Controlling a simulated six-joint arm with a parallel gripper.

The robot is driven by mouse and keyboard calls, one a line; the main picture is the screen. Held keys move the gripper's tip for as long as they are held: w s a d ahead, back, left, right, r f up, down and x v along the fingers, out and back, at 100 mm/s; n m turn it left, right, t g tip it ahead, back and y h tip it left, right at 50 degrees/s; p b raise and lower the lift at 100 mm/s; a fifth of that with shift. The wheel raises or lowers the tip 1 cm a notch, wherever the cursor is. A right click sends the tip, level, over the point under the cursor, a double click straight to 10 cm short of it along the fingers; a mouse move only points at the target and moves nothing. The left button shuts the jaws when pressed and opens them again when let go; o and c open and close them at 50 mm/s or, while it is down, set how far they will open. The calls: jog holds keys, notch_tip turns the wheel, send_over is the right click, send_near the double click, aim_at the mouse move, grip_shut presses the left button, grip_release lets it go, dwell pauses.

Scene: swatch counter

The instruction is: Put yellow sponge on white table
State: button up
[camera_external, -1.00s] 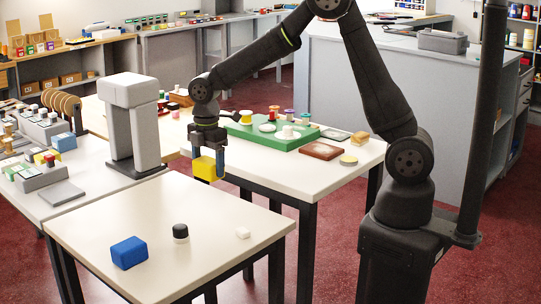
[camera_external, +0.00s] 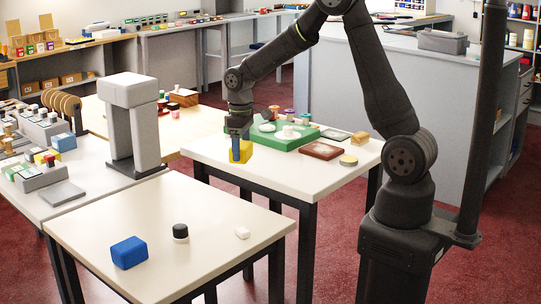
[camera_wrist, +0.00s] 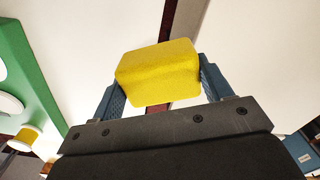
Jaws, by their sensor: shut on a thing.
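My gripper (camera_external: 238,156) is shut on the yellow sponge (camera_external: 245,153) and holds it at the front left part of the rear white table (camera_external: 292,177). In the wrist view, the sponge (camera_wrist: 158,72) sits between two blue fingers. I cannot tell whether its underside touches the table. A second white table (camera_external: 190,212) stands in front. It carries a blue block (camera_external: 129,253), a black-topped round item (camera_external: 180,232) and a small white piece (camera_external: 242,232).
A green tray (camera_external: 264,141) with round items lies behind the gripper. A reddish-brown block (camera_external: 321,150) and a yellowish disc (camera_external: 348,160) lie to the right. A grey arch-shaped stand (camera_external: 121,122) rises at left. A gap separates the two white tables.

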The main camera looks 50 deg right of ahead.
jog(key=d+m, duration=0.1)
jog(key=d, duration=0.1)
jog(key=d+m, duration=0.1)
jog(key=m, duration=0.1)
jog(key=d+f+m, duration=0.1)
jog(key=d+m, duration=0.1)
jog(key=shift+d, duration=0.35)
jog(key=shift+w+a+r, duration=0.1)
jog(key=shift+a, duration=0.35)
jog(key=s+a+r, duration=0.2)
jog(key=a, duration=0.7)
jog(key=s+a+r, duration=0.1)
jog(key=s+a, duration=0.1)
jog(key=a, duration=0.8)
send_over(187, 220)
jog(key=f, duration=0.4)
jog(key=d+f, duration=0.1)
jog(key=f, duration=0.1)
jog(key=shift+a+f, duration=0.3)
jog(key=shift+a, duration=0.15)
jog(key=shift+f, duration=1.9)
